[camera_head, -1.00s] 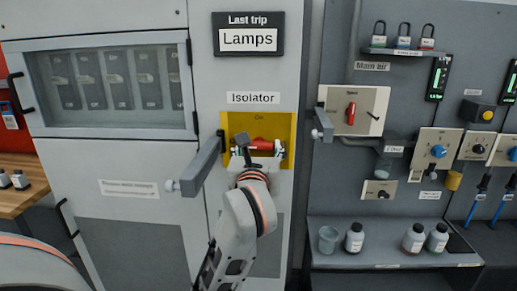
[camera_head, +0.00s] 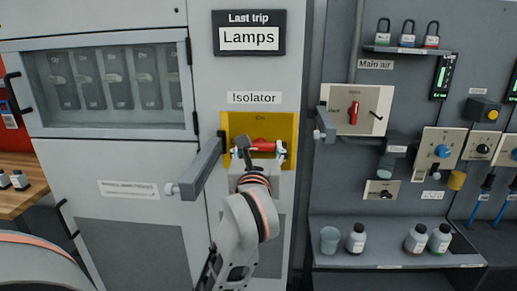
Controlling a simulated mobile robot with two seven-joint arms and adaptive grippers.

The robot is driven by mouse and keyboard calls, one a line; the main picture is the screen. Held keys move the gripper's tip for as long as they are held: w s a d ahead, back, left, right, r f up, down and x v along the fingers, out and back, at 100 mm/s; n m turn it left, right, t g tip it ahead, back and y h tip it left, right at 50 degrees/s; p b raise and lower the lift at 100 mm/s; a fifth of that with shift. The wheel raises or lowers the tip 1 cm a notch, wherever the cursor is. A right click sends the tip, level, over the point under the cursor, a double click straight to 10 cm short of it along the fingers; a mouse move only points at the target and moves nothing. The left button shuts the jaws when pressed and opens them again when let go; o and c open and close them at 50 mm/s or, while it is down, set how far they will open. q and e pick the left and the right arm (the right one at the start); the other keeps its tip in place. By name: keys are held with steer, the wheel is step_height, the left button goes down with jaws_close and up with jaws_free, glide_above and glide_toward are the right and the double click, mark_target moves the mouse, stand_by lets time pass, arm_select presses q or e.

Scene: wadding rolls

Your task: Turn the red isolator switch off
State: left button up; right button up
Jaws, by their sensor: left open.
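The red isolator switch (camera_head: 263,145) sits on a yellow plate (camera_head: 284,122) under the "Isolator" label (camera_head: 253,98). Its red handle lies level, and the word "On" shows above it. My left gripper (camera_head: 260,152) is in front of the lower part of the plate, with its fingers spread to either side of the red handle. It is open; I cannot tell whether a finger touches the handle. My wrist hides the bottom of the plate. My right gripper is not in view.
A grey bar handle (camera_head: 200,168) juts out just left of the plate. A "Main air" panel (camera_head: 372,108) with another red handle (camera_head: 353,112) is to the right. Bottles and a cup (camera_head: 329,240) stand on a shelf (camera_head: 335,260). A "Lamps" sign (camera_head: 249,38) is above.

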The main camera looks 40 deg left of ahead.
mark_target(259, 150)
arm_select(q)
steer(key=v, duration=0.6)
steer(key=shift+s+d+r+p, duration=0.1)
steer(key=shift+s+r+p, duration=0.1)
steer(key=shift+s+p, duration=0.15)
steer(key=shift+w+f, duration=0.1)
steer(key=shift+f, duration=0.1)
steer(key=shift+p+v, duration=0.45)
steer(key=shift+v, duration=0.8)
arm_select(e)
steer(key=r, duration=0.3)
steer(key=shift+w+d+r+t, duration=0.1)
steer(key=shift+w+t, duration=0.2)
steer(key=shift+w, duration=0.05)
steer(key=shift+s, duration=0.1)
arm_select(q)
steer(key=shift+r, duration=0.1)
